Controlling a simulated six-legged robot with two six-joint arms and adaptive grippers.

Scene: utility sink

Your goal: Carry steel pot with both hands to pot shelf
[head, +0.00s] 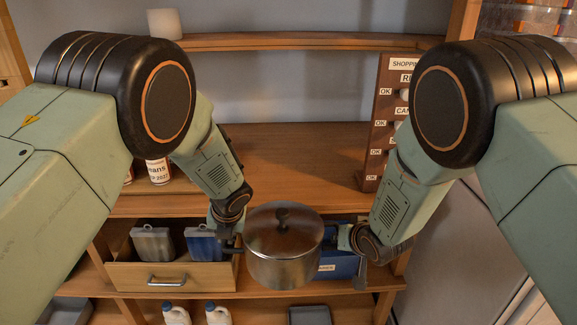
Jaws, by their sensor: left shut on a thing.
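The steel pot (284,262), with its lid and dark knob on, hangs upright in the middle of the head view, in front of the shelving unit. My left gripper (232,243) is shut on the pot's left side, where the handle is mostly hidden. My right gripper (338,238) is at the pot's right side; its fingers are small and dark, and I cannot tell whether they are closed on a handle. The wooden shelf (290,165) behind and above the pot has a wide bare surface. Which board is the pot shelf is not marked.
A drawer (140,277) with two packets stands left behind the pot, and a blue bin (340,266) right behind it. Cans (158,172) stand on the shelf's left. A shopping board (382,140) stands at its right. White bottles (217,314) are below.

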